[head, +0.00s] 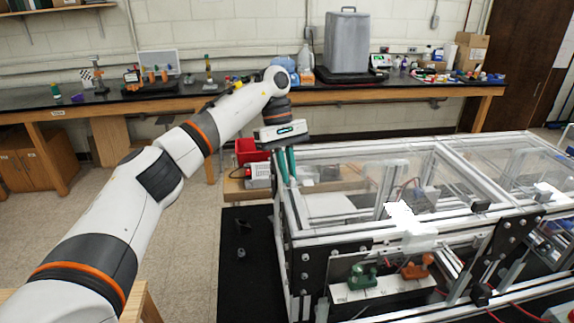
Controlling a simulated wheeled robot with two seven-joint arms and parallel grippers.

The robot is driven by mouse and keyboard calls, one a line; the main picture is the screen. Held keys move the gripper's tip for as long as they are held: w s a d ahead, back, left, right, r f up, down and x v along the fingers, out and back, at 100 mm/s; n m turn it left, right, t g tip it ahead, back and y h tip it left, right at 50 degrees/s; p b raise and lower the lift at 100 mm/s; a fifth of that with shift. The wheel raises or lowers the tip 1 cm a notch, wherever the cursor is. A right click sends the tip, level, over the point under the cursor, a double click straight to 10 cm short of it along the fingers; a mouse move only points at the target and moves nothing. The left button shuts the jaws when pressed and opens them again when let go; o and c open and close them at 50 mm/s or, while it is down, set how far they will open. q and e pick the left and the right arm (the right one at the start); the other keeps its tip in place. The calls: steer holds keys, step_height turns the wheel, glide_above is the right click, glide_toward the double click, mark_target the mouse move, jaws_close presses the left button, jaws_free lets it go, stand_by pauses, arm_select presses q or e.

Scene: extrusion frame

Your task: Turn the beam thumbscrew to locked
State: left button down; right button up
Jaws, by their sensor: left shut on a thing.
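My left gripper (287,165) points down at the far left corner of the aluminium extrusion frame (330,241). Its two teal fingers are close together and shut on a small part there. The fingers hide that part, so I cannot make out its shape or name it for sure. I cannot pick out the beam thumbscrew or see whether it is locked. A green knob-like piece (362,277) and an orange one (416,268) sit on the frame's near side, apart from the gripper. My right gripper is not in view.
Clear panels cover parts of the frame, and a white piece (408,222) lies on top. A red bin (250,150) and a small grey box (257,175) stand behind the gripper. A long black-topped bench (220,101) runs along the wall. The floor at left is open.

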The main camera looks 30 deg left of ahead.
arm_select(q)
steer(key=shift+w+r+m+g+y+p, duration=0.1)
steer(key=shift+m+g+y+p, duration=0.15)
steer(key=shift+m+p, duration=0.5)
steer(key=shift+r+m+g+y+p, duration=0.15)
steer(key=shift+m+y+p, duration=0.15)
steer(key=shift+m, duration=0.85)
steer(key=shift+d+f, duration=0.1)
steer(key=c, duration=1.5)
jaws_free()
steer(key=shift+f, duration=0.1)
steer(key=p+v, duration=0.1)
steer(key=v, duration=0.5)
steer(key=shift+d+p, duration=0.1)
steer(key=shift+p, duration=0.2)
steer(key=shift+v, duration=0.8)
steer(key=shift+f, duration=0.15)
